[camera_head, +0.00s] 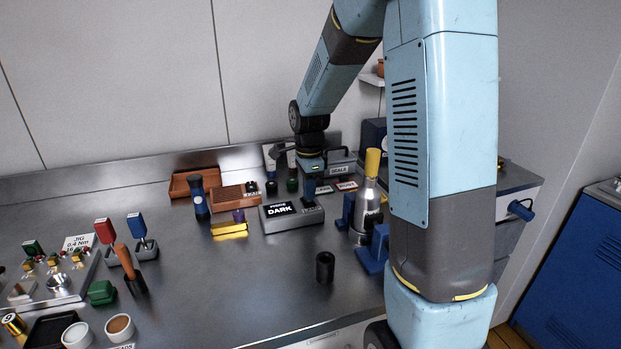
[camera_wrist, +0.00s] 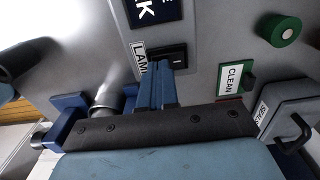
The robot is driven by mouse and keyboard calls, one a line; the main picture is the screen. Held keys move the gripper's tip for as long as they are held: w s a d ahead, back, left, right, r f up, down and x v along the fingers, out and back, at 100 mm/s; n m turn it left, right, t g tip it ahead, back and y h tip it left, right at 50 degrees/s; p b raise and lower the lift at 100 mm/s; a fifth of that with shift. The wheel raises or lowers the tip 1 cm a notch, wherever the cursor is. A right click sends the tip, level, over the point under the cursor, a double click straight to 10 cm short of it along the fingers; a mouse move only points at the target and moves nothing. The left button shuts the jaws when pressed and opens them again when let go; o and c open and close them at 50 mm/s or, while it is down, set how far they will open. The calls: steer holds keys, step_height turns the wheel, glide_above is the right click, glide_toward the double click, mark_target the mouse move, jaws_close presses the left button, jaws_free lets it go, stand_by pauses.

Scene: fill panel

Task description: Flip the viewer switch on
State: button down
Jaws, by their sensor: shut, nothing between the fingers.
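The viewer is a grey box (camera_head: 285,222) on the steel bench in the head view, with a dark display (camera_head: 280,209) reading "DARK". In the wrist view part of that display (camera_wrist: 152,10) shows at the top. A dark switch (camera_wrist: 179,56) sits on the viewer's grey face beside a label (camera_wrist: 138,56) that reads "LAM", the rest hidden. My gripper (camera_head: 309,199) is over the right end of the viewer. Its blue fingers (camera_wrist: 161,68) are shut and empty, with tips over or against the switch's left part. Contact cannot be told.
A silver bottle with a yellow top (camera_head: 367,207) and a blue stand (camera_head: 376,250) are right of the viewer. A dark cylinder (camera_head: 325,267) stands in front. A "CLEAN" label (camera_wrist: 235,78) and a green knob (camera_wrist: 279,30) show in the wrist view.

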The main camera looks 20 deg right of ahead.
steer(key=shift+f, duration=0.4)
steer(key=shift+s+f, duration=0.15)
steer(key=shift+f, duration=0.05)
stand_by(0.3)
steer(key=shift+w+r, duration=0.2)
steer(key=shift+w, duration=0.65)
steer(key=shift+r, duration=0.15)
step_height(320, 180, up, 14)
stand_by(0.3)
steer(key=shift+w, duration=0.1)
